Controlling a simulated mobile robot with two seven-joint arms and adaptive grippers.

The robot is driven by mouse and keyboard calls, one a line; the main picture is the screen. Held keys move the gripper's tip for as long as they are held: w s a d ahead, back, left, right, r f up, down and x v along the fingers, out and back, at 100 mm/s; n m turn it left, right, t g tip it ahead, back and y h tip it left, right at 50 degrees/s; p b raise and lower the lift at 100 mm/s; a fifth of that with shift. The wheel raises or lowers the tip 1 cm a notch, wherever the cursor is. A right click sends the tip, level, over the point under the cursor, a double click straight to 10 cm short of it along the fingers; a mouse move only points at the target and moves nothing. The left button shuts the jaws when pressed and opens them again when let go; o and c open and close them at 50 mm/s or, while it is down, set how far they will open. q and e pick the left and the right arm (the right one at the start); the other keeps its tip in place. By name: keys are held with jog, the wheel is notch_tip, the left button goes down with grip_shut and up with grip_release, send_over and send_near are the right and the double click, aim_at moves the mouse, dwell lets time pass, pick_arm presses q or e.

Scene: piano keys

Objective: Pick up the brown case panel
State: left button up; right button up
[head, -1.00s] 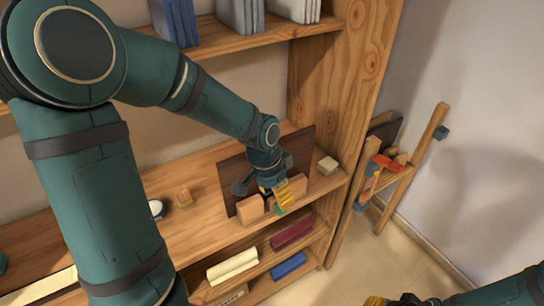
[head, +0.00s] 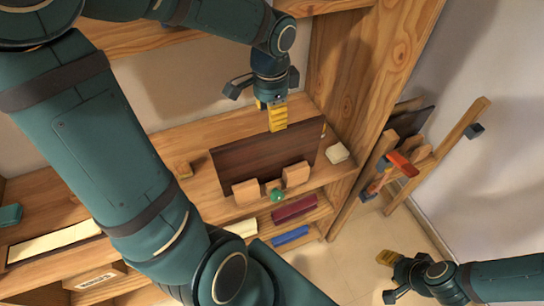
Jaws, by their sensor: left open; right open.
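The brown case panel (head: 255,158) is a flat dark brown board on the middle wooden shelf. Two light wooden blocks, a left one (head: 245,191) and a right one (head: 296,174), stand at its front edge and hide part of it. I cannot tell how far it leans. My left gripper (head: 277,122) hangs above the panel's upper edge, yellow fingers down, open and empty. It appears apart from the panel. My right gripper (head: 388,272) is at the lower right over the floor, open and empty, away from the panel.
A green knob (head: 277,195) sits between the blocks. The shelf's tall side board (head: 365,75) bounds the right. A wooden rack (head: 440,150) with a red-orange item stands beyond it.

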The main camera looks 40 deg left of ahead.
pick_arm(q)
notch_tip(320, 180, down, 4)
jog(key=shift+w+r, duration=0.1)
jog(key=b, duration=0.1)
send_over(270, 159)
jog(key=shift+w+a+f, duration=0.1)
jog(key=shift+w+f, duration=0.1)
jog(key=shift+f, duration=1.2)
jog(key=shift+w+a+f, duration=0.1)
jog(key=shift+w+f, duration=0.05)
jog(key=shift+f, duration=1.2)
grip_shut()
